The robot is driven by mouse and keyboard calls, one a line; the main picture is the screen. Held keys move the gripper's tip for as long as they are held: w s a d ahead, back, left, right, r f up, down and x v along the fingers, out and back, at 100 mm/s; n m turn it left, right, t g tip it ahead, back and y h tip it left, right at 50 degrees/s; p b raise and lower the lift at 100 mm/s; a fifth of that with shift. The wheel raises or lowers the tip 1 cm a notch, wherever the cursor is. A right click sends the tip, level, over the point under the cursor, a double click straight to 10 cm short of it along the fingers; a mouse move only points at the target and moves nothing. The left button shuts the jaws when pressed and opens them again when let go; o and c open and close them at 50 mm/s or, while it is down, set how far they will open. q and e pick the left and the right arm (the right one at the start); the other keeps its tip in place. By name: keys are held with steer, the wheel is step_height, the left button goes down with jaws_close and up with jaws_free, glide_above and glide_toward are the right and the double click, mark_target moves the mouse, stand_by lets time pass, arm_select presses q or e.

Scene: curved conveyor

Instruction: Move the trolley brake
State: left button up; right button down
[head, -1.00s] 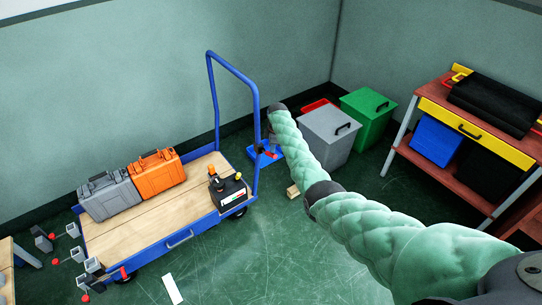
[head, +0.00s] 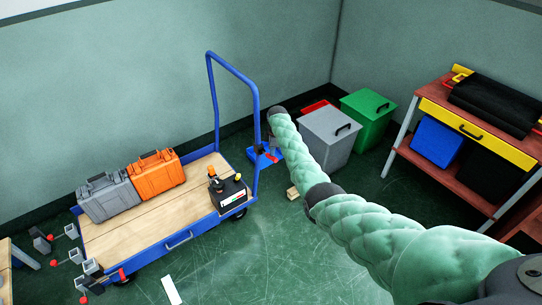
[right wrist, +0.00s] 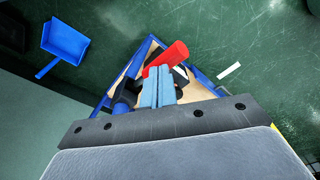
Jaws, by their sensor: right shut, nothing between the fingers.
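The blue trolley (head: 166,247) with a wooden deck and a tall blue push handle (head: 213,90) stands left of centre in the head view. My right arm reaches toward the handle's right side. My right gripper (head: 271,144) is small and partly hidden at the arm's far end, beside the handle. In the right wrist view its light-blue fingers (right wrist: 158,75) are shut together and empty. A red lever (right wrist: 168,57) lies at the fingertips; I cannot tell whether they touch it. A small red part (head: 272,157) shows below the gripper in the head view. My left gripper is not visible.
A grey case (head: 107,197), an orange case (head: 156,175) and a black box (head: 231,193) sit on the deck. A blue dustpan (right wrist: 66,39) lies on the floor. Grey (head: 325,140) and green (head: 368,118) bins and a workbench (head: 470,110) stand right. The front floor is mostly clear.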

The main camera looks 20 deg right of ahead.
steer(key=shift+f+b, duration=0.9)
steer(key=shift+f, duration=0.9)
steer(key=shift+d+r, duration=0.1)
steer(key=shift+r, duration=0.05)
steer(key=d, duration=0.1)
steer(key=p, duration=0.1)
steer(key=d+p, duration=0.1)
steer(key=shift+s+d+r, duration=0.35)
steer(key=shift+s+r, duration=0.05)
